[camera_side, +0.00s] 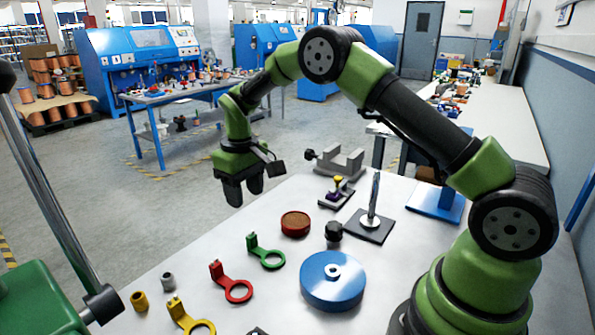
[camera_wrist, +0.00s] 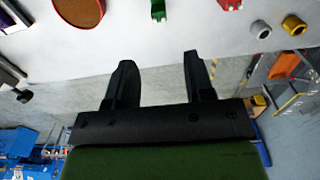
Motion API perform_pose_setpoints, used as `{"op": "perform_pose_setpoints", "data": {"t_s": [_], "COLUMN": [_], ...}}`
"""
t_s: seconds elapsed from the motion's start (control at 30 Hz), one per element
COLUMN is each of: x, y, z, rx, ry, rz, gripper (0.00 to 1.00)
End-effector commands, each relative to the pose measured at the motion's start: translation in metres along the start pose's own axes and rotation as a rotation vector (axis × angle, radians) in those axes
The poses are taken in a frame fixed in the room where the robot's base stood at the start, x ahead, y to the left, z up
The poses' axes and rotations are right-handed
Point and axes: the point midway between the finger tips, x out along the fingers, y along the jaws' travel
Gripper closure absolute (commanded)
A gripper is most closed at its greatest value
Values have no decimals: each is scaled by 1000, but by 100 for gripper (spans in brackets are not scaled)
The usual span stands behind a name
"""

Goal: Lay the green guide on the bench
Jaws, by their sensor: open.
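The green guide (camera_side: 266,254), a flat ring with an upright tab, lies on the bench (camera_side: 205,248) between the red guide and the round brown-topped container. In the wrist view only a small end of the green guide (camera_wrist: 158,11) shows at the top edge; its ring is out of frame. My gripper (camera_side: 244,194) is open and empty. It hangs above and beyond the far edge of the bench, apart from the guide. In the wrist view the two dark fingers (camera_wrist: 160,70) stand apart with floor between them.
A red guide (camera_side: 232,284) and yellow guide (camera_side: 190,318) lie nearer the front. A red round container (camera_side: 295,223), blue disc (camera_side: 332,281), black knob (camera_side: 333,231) and upright rod on a plate (camera_side: 373,205) stand to the right. Small grey and brass bushings sit at left.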

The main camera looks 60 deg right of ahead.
Motion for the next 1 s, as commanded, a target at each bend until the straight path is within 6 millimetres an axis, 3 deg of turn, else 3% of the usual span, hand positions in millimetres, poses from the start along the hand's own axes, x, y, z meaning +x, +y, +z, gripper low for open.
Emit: {"op": "perform_pose_setpoints", "data": {"t_s": [0.13,0.27,0.4,0.6,0.8,1.0], "x": [-20,-69,-127,-182,-201,-193], "y": [-2,-9,-18,-31,-40,-46], "z": [4,20,57,127,201,249], "rx": [13,51,110,192,270,324], "ry": [29,102,202,344,475,561], "rz": [-7,-27,-64,-129,-205,-265], "gripper": [52,52,52,52,52,52]}}
